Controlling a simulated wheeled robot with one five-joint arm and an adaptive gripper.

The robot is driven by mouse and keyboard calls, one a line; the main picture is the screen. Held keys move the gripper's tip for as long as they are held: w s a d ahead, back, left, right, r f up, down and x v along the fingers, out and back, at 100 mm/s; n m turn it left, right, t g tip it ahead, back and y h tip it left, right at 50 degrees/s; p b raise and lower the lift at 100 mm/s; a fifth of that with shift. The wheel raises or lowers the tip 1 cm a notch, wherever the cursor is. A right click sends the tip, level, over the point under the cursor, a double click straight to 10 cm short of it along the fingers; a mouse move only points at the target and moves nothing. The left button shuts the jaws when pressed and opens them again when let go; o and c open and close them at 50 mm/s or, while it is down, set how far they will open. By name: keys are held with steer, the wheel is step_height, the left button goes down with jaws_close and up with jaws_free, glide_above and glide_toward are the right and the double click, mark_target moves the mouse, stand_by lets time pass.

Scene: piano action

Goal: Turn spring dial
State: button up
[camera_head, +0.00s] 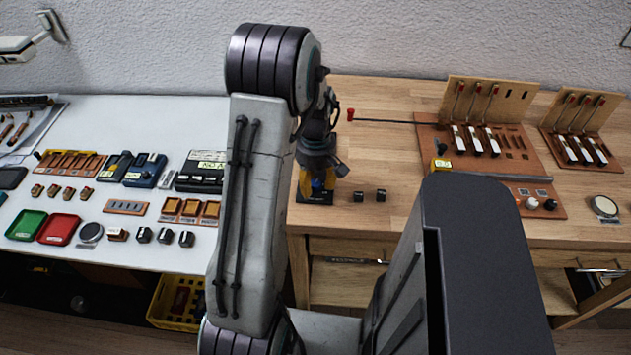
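No thing in view is clearly marked as the spring dial. A small device with a black base (315,197) and blue and yellow parts stands near the left front edge of the wooden table. My gripper (322,166) hangs down directly over this device and hides most of it. The fingers are dark and small here. I cannot tell whether they touch it or whether they are open or shut.
Two small black blocks (369,196) sit just right of the device. A red-tipped rod (385,121) reaches left from the reddish board (505,150) with white keys. The white table (150,115) holds trays and boxes. The wooden table's back middle (380,95) is clear.

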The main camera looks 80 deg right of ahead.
mark_target(316, 182)
jaws_close()
steer(key=shift+m+b, duration=0.45)
steer(key=shift+m, duration=0.85)
steer(key=shift+o, duration=1.6)
jaws_free()
step_height(316, 182, up, 12)
